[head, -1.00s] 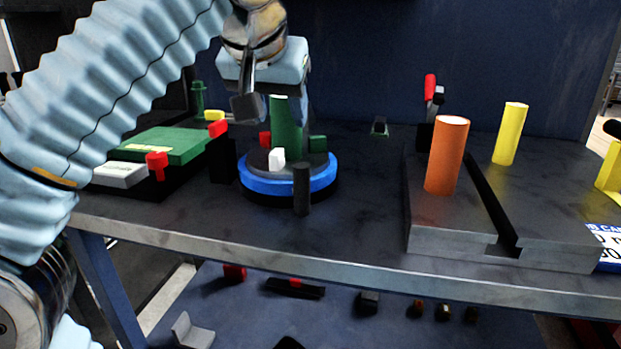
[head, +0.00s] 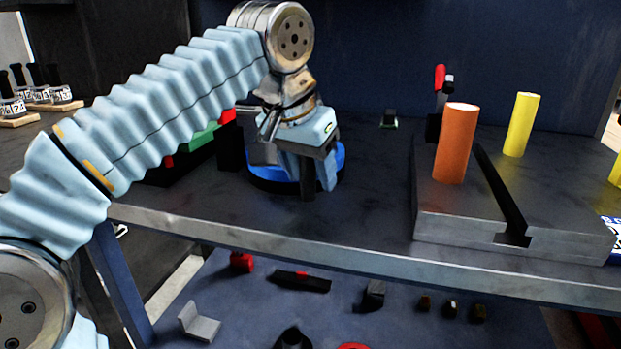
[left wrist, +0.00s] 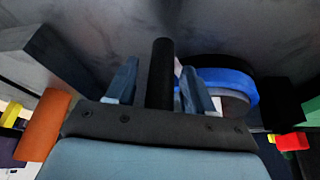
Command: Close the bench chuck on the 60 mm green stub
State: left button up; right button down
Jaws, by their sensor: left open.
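The bench chuck's blue ring (head: 266,178) shows behind and around my left gripper (head: 311,168). In the left wrist view the ring (left wrist: 228,84) lies to the right of the fingers. A black upright handle (head: 307,189) stands at the front of the chuck. In the left wrist view this handle (left wrist: 160,72) stands between the two light blue fingers (left wrist: 160,88), which are open with gaps beside it. The green stub and most of the chuck jaws are hidden behind my gripper in the head view. My right gripper is not in view.
A grey slotted block (head: 440,215) at the right bears an orange cylinder (head: 456,143) and a yellow cylinder (head: 521,124). A green fixture (head: 200,138) is partly hidden behind my left arm. The bench (head: 375,185) is clear between chuck and block.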

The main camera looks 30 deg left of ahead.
pick_arm(q)
jog(key=shift+w+f, duration=0.1)
jog(key=shift+f, duration=0.15)
grip_shut()
